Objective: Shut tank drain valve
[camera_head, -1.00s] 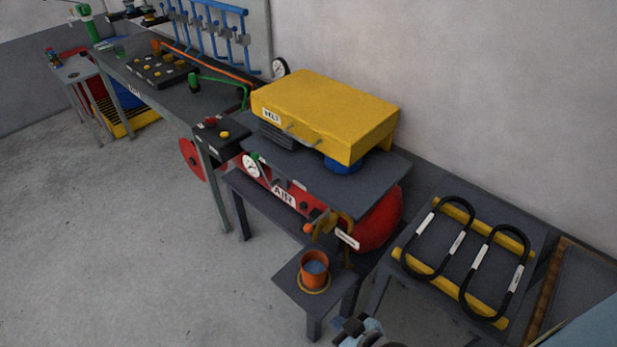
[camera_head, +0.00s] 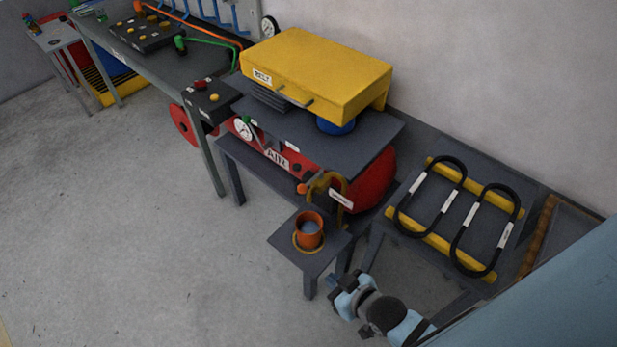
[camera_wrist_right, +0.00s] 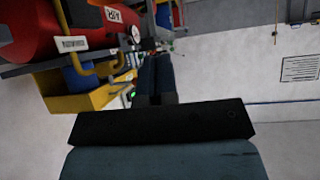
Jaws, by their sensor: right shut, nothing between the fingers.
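The red air tank (camera_head: 372,182) lies under a dark shelf, with an "AIR" label on its side. At its right end a curved brass drain pipe (camera_head: 318,184) carries an orange knob (camera_head: 302,188) and a white tag (camera_head: 341,199). My right gripper (camera_head: 342,283) is in front of and below these, apart from them, by the small stool. In the right wrist view the shut, empty fingers (camera_wrist_right: 157,75) point past the tank (camera_wrist_right: 40,28), with the tag (camera_wrist_right: 73,43) at the upper left. The valve's handle position is too small to tell. My left gripper is not in view.
An orange cup (camera_head: 310,232) stands on the small dark stool (camera_head: 333,250) below the pipe. A rack with black coils (camera_head: 430,195) on yellow bars stands to the right. A yellow cover (camera_head: 320,70) sits above the tank. The floor at left is clear.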

